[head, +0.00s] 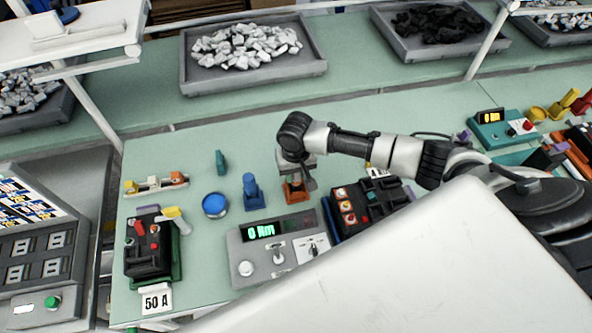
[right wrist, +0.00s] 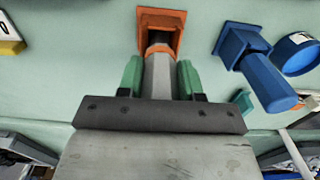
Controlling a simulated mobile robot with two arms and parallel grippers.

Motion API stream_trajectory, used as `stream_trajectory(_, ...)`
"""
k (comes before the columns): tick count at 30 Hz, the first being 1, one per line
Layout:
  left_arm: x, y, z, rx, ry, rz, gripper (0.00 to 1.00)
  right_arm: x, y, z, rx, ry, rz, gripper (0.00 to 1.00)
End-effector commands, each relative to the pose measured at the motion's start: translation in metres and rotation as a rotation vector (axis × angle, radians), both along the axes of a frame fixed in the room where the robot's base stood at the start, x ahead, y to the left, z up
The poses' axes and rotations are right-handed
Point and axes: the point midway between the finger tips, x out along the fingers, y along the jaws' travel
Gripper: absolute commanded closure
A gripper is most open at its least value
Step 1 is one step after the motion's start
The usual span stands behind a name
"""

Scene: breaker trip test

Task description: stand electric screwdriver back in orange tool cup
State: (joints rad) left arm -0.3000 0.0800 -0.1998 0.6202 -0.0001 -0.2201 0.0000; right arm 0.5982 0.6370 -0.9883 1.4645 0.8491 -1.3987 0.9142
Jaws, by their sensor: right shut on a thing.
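The orange tool cup (head: 295,192) stands on the green bench top, right of a blue holder; in the right wrist view its square rim (right wrist: 148,20) shows at the top. My right gripper (head: 300,172) is directly over the cup. In the right wrist view its green fingers (right wrist: 160,78) are shut on the grey body of the electric screwdriver (right wrist: 158,72). The screwdriver's dark lower end is at the cup's mouth and looks to be inside it; how deep is hidden. In the head view the screwdriver is mostly hidden by my gripper. My left gripper is not in view.
The blue holder (head: 252,190) and a round blue dish (head: 215,205) stand left of the cup. A grey tester reading "0 Nm" (head: 275,245) is in front, a black breaker block (head: 365,205) at right. Another breaker (head: 148,255) is at left. Bench behind the cup is clear.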

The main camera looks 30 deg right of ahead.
Motion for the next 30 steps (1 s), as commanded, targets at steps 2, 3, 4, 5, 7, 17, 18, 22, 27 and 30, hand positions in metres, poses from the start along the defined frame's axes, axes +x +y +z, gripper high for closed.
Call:
stream_trajectory(2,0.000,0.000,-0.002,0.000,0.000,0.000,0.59,0.000,0.000,-0.002,0.001,-0.001,0.000,0.88)
stream_trajectory(3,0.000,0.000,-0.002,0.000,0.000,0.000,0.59,0.000,0.000,-0.003,0.001,-0.001,0.000,0.88)
stream_trajectory(4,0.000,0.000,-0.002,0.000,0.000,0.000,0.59,0.000,0.000,-0.004,0.001,-0.001,0.000,0.88)
stream_trajectory(5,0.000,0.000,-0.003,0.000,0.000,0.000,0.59,0.000,0.000,-0.005,0.001,-0.001,0.000,0.88)
stream_trajectory(7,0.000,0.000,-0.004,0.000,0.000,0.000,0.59,0.000,0.000,-0.006,0.001,0.000,0.000,0.88)
stream_trajectory(17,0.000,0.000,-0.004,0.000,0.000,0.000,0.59,0.000,0.000,-0.008,0.000,0.000,0.000,0.35)
stream_trajectory(18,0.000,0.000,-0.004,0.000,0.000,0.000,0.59,0.000,0.000,-0.008,0.000,0.000,0.000,0.35)
stream_trajectory(22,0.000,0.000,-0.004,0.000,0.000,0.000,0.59,-0.001,0.000,-0.009,0.000,0.002,0.000,0.35)
stream_trajectory(27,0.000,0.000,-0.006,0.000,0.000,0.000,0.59,0.000,0.000,-0.002,0.002,-0.001,0.000,0.35)
stream_trajectory(30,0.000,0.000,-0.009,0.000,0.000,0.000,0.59,0.001,0.000,0.012,0.001,-0.002,0.001,0.35)
